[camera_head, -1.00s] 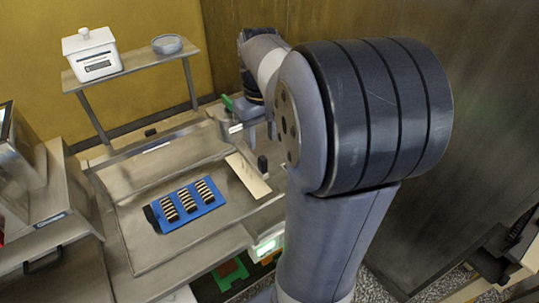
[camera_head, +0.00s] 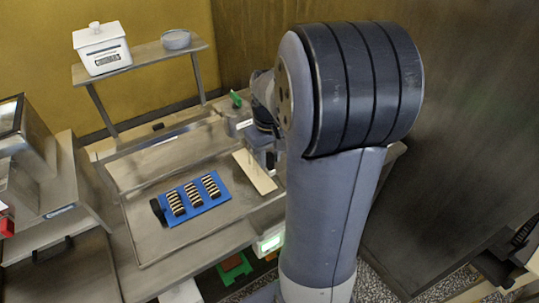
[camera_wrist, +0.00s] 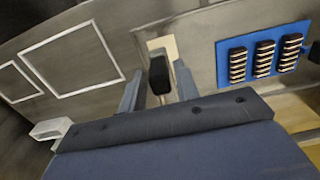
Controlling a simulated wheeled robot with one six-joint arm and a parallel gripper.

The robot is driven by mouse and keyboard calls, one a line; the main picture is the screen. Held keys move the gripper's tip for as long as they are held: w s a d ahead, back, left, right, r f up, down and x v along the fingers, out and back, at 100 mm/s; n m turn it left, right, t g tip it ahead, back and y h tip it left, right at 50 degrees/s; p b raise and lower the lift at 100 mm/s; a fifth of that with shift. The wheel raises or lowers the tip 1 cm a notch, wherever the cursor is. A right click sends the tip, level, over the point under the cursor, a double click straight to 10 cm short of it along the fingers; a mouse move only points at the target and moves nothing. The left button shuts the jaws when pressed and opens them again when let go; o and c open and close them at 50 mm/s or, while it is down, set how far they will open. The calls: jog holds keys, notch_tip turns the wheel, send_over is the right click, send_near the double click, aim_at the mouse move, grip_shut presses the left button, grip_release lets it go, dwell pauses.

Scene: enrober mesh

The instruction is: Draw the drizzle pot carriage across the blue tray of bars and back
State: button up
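The blue tray (camera_head: 208,204) lies on the metal worktop with three dark, pale-striped bars across it; it also shows in the wrist view (camera_wrist: 251,43). A grey metal pot with a green lever (camera_head: 237,119), seemingly the drizzle pot, stands behind and right of the tray, partly hidden by my arm. In the wrist view my gripper (camera_wrist: 159,86) is open, with one finger on each side of an upright black knob (camera_wrist: 159,75). Small gaps seem to show between knob and fingers. I cannot tell how the knob joins the carriage.
A pale strip (camera_head: 254,172) lies right of the tray. A black block (camera_head: 157,211) sits at the tray's left end. A raised shelf (camera_head: 146,56) behind holds a white lidded box (camera_head: 102,50) and a grey bowl (camera_head: 177,39). A metal machine (camera_head: 28,140) stands at left.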

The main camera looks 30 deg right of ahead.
grip_shut()
dwell(0.3)
jog(key=s+a+p, duration=0.1)
jog(key=a, duration=3.4)
jog(key=shift+s+a, duration=0.1)
jog(key=shift+a, duration=0.05)
jog(key=shift+o, duration=1.2)
grip_release()
jog(key=shift+a, duration=0.15)
